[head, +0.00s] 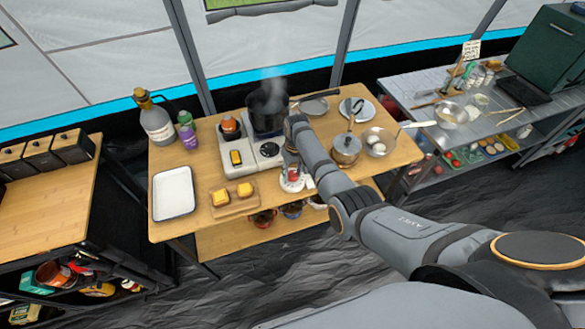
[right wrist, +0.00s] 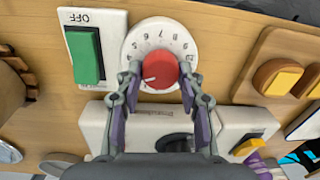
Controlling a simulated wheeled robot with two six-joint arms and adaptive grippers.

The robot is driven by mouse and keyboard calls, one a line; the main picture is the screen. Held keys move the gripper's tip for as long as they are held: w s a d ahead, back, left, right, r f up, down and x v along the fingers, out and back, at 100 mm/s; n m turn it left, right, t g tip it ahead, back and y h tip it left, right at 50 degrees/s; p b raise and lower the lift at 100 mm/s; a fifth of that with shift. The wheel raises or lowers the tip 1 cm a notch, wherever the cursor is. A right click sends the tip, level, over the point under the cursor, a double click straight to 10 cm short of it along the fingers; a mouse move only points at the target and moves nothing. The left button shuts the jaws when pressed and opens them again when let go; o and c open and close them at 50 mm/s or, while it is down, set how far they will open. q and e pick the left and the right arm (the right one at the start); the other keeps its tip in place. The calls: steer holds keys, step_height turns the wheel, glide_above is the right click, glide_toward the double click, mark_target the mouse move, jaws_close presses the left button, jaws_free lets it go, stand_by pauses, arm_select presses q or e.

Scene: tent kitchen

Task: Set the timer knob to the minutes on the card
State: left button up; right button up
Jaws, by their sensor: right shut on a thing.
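The timer (right wrist: 138,42) is a white round dial with printed numbers and a red knob (right wrist: 160,66). In the head view the timer (head: 291,185) sits near the front edge of the middle table, partly under my right arm. My right gripper (right wrist: 160,76) is shut on the red knob, one finger on each side. A white mark on the knob points left and slightly down in the wrist view; the number there is not readable. A white card with writing (head: 471,49) stands on the right table, too small to read. My left gripper is not in view.
A white switch plate with a green rocker (right wrist: 87,54), marked OFF, is beside the timer. The white stove (head: 222,154) holds a steaming pot (head: 266,113). A board with yellow blocks (head: 234,208), an empty tray (head: 173,194) and a lidded pan (head: 346,148) stand nearby.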

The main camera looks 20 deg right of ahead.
mark_target(295, 173)
steer(key=shift+m, duration=0.3)
steer(key=o, duration=1.2)
steer(key=shift+c, duration=0.2)
step_height(295, 173, up, 12)
steer(key=shift+d, duration=0.35)
